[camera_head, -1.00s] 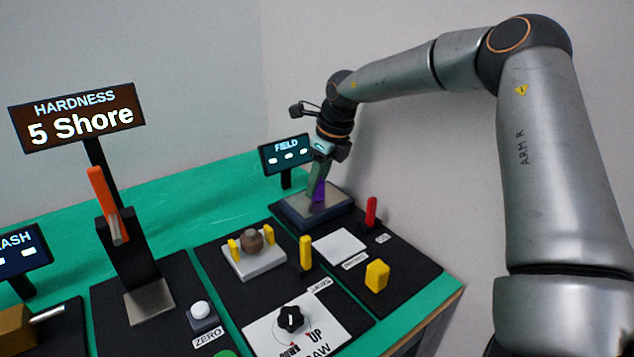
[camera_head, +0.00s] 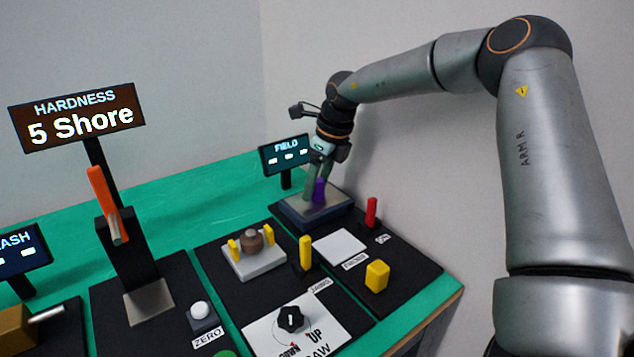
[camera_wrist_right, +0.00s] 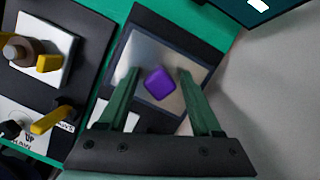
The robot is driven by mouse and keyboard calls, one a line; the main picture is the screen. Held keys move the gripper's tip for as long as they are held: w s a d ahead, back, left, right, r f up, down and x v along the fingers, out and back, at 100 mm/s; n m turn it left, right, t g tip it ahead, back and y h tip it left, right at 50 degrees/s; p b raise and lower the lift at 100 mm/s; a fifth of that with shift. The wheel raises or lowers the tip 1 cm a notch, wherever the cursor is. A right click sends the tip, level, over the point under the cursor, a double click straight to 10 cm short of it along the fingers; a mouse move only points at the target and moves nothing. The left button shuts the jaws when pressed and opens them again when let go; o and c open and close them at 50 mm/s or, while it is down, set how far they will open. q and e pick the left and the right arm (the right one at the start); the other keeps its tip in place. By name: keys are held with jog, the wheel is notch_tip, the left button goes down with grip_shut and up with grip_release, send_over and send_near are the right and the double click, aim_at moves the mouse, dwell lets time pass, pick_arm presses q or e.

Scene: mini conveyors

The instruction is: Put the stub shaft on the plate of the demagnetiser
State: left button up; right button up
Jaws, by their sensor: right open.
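The stub shaft, taken to be the purple block-like piece (camera_head: 319,190), stands on the metal plate (camera_head: 334,206) of the demagnetiser (camera_head: 318,217). My right gripper (camera_head: 314,195) is open over that plate, with one green finger on each side of the purple piece. The right wrist view shows the purple piece (camera_wrist_right: 160,84) from above between the spread fingers (camera_wrist_right: 160,92), with gaps on both sides. It sits near the middle of the plate (camera_wrist_right: 150,48) there. My left gripper is not in view.
The FIELD display (camera_head: 286,154) stands behind the demagnetiser. The green table (camera_head: 190,222) is clear at the back.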

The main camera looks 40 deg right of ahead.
jog(key=shift+r, duration=0.1)
jog(key=p+v, duration=0.2)
jog(key=v, duration=1)
